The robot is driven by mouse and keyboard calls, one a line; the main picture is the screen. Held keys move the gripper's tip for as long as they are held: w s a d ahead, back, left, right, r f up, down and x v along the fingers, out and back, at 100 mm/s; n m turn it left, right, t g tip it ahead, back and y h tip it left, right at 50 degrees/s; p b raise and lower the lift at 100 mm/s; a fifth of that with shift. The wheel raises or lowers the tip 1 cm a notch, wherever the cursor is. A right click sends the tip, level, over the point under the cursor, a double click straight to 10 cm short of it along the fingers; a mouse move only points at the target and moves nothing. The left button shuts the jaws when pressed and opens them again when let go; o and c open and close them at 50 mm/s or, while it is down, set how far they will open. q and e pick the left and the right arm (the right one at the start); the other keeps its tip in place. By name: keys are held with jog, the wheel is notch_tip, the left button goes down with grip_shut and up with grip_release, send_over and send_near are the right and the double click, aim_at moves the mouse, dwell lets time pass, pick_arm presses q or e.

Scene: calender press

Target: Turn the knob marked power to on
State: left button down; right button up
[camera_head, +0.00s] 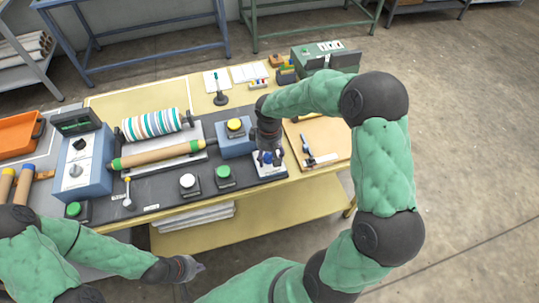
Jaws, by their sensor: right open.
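My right gripper (268,158) is open and points down over a small dark-edged box with a pale top (264,172) at the table's front edge. A small blue part shows between its fingers; whether they touch it I cannot tell. My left gripper (188,270) is low in front of the table, away from everything on it; its fingers are too small to read. A blue control box (84,176) at the left carries a black knob (80,144) and a grey knob (75,170). The labels are too small to read, so I cannot tell which knob is marked power.
A striped roller (155,123) and a green-ended roller (160,155) lie behind. A wooden board (325,145) is right of my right gripper. An orange tray (18,133) is far left.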

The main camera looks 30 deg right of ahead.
aim_at(269, 156)
notch_tip(269, 156, up, 12)
dwell(0.5)
dwell(0.5)
